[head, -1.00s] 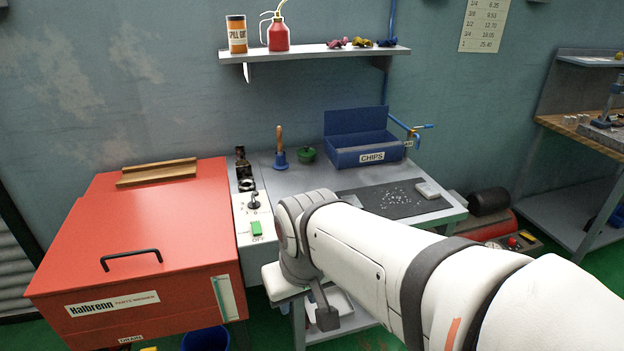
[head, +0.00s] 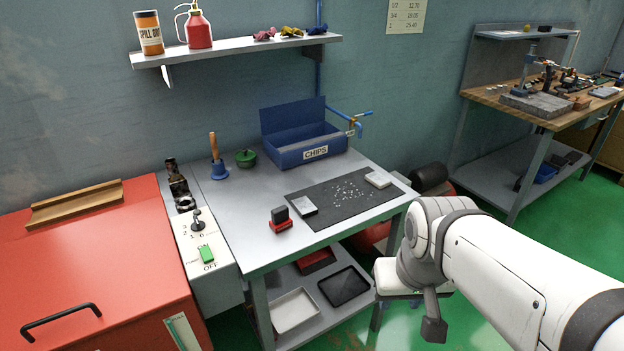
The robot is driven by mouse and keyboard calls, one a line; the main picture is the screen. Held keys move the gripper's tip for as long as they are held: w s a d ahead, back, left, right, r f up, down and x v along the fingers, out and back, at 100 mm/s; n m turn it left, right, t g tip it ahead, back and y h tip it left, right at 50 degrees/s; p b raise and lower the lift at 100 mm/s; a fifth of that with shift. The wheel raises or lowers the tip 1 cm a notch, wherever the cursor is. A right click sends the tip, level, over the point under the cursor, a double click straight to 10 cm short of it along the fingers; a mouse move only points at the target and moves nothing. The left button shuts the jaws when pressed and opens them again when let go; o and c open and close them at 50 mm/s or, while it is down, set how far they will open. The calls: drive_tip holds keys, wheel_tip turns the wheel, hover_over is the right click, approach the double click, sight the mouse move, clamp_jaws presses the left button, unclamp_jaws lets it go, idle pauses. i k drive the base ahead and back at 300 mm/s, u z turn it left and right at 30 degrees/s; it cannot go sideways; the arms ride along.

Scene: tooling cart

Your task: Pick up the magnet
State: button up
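I cannot tell for certain which thing is the magnet. A small red piece with a dark upright block (head: 280,219) stands on the grey bench top, left of the dark mat. A dark-sided block with a pale top (head: 304,206) lies at the mat's left edge. A pale block (head: 378,179) lies at the mat's far right corner. A blue bell-shaped piece with a wooden handle (head: 218,165) and a green knobbed piece (head: 245,158) stand at the back left. My gripper (head: 433,328) hangs right of the bench, apart from all these; its fingers are not clear.
Small bright chips lie on the dark mat (head: 350,212). A blue CHIPS bin (head: 285,155) stands at the bench's back. A switch box (head: 208,250) and red parts washer (head: 90,265) are at left. Trays (head: 294,310) lie on the lower shelf. The bench's front left is clear.

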sight(280, 220)
drive_tip(key=u, duration=0.05)
drive_tip(key=i, duration=1)
drive_tip(key=z, duration=0.1)
